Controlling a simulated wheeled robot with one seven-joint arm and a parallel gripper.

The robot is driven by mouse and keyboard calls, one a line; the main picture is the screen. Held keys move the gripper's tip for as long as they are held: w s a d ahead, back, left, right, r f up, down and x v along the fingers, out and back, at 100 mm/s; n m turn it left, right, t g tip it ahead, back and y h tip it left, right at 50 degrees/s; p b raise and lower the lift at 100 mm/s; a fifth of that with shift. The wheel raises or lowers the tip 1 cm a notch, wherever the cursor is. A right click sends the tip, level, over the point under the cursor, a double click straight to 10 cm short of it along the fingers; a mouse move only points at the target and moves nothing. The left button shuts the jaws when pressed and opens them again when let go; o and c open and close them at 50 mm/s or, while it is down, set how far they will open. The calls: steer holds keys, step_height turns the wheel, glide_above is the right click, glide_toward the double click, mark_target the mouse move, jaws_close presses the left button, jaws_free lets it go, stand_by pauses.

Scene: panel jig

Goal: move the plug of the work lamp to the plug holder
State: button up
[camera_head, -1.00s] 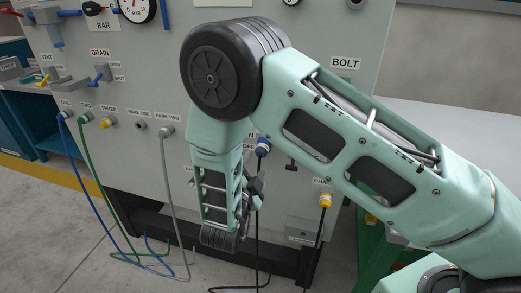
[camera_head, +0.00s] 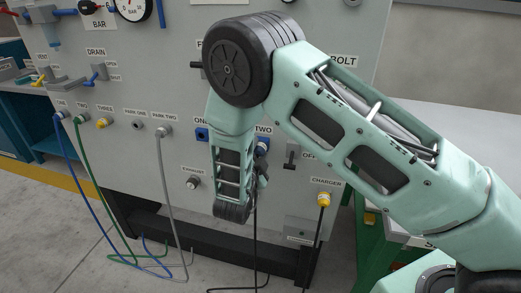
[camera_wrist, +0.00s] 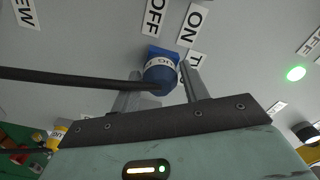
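A blue plug (camera_head: 262,145) with a black cable sits in the socket under the label TWO; I cannot read that it is the work lamp's. In the wrist view the plug (camera_wrist: 160,75) stands against a blue socket base, its cable running left. My gripper (camera_head: 262,180) is just below the plug in the head view. In the wrist view my gripper (camera_wrist: 160,95) has one finger on each side of the plug and looks open; contact is not clear. No fixture is readable as the plug holder; my arm hides part of the panel.
An empty blue socket (camera_head: 202,134) is under label ONE. A yellow charger plug (camera_head: 324,199) is at right. A switch (camera_head: 291,155) is beside the plug. Grey, green and blue hoses hang at left. A green light (camera_wrist: 295,73) shows in the wrist view.

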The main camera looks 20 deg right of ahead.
mark_target(258, 154)
steer(key=c, duration=0.7)
steer(key=shift+v, duration=0.8)
steer(key=shift+b+v, duration=0.3)
steer(key=shift+v, duration=0.85)
